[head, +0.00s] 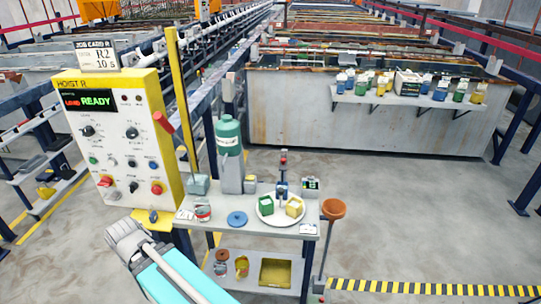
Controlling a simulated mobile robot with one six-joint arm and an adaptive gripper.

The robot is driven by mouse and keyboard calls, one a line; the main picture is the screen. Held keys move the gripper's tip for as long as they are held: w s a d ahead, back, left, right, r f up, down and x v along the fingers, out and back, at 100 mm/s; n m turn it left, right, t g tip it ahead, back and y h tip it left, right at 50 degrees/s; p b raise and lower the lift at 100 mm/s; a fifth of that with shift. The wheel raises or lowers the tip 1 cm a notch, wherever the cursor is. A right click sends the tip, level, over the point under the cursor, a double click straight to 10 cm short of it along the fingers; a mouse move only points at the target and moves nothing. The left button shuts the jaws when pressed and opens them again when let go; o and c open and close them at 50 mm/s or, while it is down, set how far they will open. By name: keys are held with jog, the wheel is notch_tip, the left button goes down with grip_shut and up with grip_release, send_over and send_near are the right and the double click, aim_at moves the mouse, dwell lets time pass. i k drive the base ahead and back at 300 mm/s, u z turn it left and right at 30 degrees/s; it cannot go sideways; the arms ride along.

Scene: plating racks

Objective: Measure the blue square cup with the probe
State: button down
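A small blue square cup (281,190) appears to stand at the back of a round white plate (268,218) on the bench. A green square cup (265,205) and a yellow square cup (294,207) stand in front of it on the plate. A slim upright device with a red top (283,157), possibly the probe, rises right behind or above the blue cup; I cannot tell whether they touch. A small dark-faced meter (311,184) stands right of it. My arm reaches in at the bottom left, left of the bench; no gripper fingers show.
The grey bench (257,229) also holds a green-topped cylinder (229,150), a blue disc (237,218) and a small tin (203,212). A yellow hoist panel (121,125) stands left. A brown bowl on a post (333,209) stands right. Floor beyond is clear.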

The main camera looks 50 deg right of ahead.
aim_at(283, 165)
jog(key=u, duration=1)
jog(key=k, duration=0.5)
jog(key=z, duration=2.3)
